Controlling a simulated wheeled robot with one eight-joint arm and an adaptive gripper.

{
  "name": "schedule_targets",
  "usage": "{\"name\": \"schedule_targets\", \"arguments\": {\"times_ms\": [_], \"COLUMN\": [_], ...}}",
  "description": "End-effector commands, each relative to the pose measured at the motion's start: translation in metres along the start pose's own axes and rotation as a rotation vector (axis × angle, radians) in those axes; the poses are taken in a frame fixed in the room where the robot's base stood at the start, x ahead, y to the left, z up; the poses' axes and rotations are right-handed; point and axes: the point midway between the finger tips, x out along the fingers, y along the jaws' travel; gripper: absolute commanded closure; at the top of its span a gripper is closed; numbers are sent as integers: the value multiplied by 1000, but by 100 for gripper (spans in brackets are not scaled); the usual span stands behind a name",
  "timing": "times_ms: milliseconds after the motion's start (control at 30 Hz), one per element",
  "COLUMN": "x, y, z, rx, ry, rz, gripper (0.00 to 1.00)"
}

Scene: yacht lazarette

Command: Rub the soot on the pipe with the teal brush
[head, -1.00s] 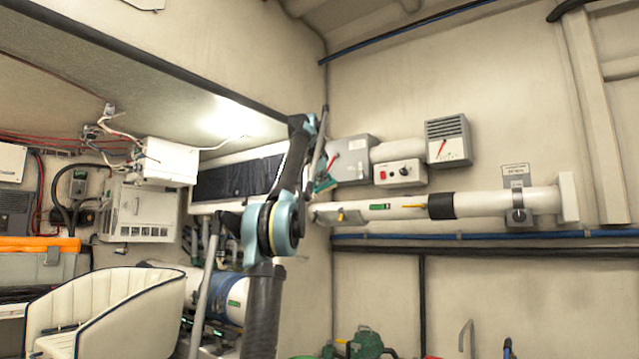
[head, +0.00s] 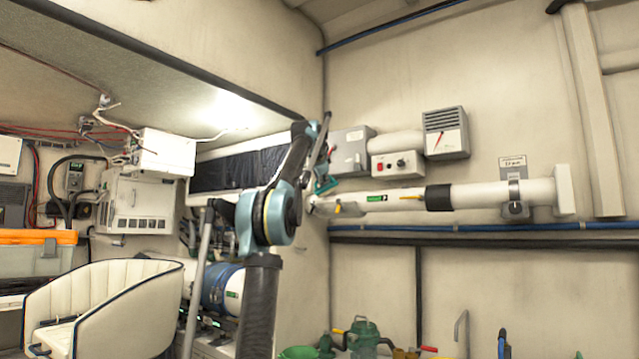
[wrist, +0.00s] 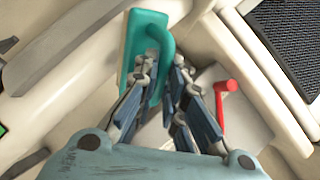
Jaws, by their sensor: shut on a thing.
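The teal brush (wrist: 135,55) is in my gripper (wrist: 168,85), whose fingers are shut on its looped handle in the wrist view. In the head view the teal brush (head: 325,184) is small, just above the left end of the pale pipe (head: 400,199). My gripper is partly hidden there by my arm. The pipe runs level along the right wall, with a black band (head: 438,198), a green label and a yellow lever. I cannot make out the soot clearly, nor tell whether the brush touches the pipe.
A red lever (wrist: 226,95) is close right of my gripper. Green cans (head: 364,335) stand below.

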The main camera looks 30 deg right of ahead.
Motion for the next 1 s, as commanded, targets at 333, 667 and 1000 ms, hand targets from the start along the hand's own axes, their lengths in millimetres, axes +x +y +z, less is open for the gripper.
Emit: {"name": "schedule_targets", "arguments": {"times_ms": [333, 667, 1000], "x": [0, 4, 8], "y": [0, 2, 6], "z": [0, 0, 0], "rx": [0, 0, 0], "ry": [0, 0, 0], "rz": [0, 0, 0], "gripper": [100, 100, 100]}}
